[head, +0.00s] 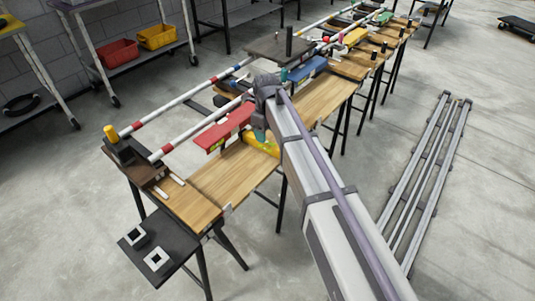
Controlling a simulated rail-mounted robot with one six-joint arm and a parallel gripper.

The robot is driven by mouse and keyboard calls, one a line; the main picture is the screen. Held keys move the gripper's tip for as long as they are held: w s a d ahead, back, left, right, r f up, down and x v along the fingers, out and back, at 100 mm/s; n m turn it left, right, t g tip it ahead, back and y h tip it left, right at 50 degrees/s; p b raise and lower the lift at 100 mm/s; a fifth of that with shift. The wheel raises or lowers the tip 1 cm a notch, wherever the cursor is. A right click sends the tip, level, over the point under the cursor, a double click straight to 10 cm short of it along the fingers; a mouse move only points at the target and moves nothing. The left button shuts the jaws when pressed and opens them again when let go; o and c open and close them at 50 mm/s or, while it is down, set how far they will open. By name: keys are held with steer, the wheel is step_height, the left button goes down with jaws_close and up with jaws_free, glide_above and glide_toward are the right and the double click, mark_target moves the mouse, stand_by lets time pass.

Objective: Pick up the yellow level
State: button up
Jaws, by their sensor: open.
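The yellow level (262,146) lies on the wooden bench top (238,178), partly hidden by my gripper and arm. My gripper (259,133) points down at the yellow level's upper side, very close to it. The fingers are small and partly hidden; I cannot tell whether they touch the level or straddle it. The level still appears to rest on the wood.
A red level (218,132) lies just left of the gripper, and a blue one (308,69) lies behind it. Red-and-white striped rails (178,102) run along the bench. A dark end shelf (142,262) holds two square blocks. Bare wood lies in front.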

mark_target(267, 144)
step_height(267, 144, down, 6)
steer(key=b, duration=0.5)
steer(key=shift+s+d+f, duration=0.1)
steer(key=shift+f, duration=0.15)
steer(key=shift+r, duration=0.25)
steer(key=shift+c, duration=0.2)
steer(key=c, duration=1)
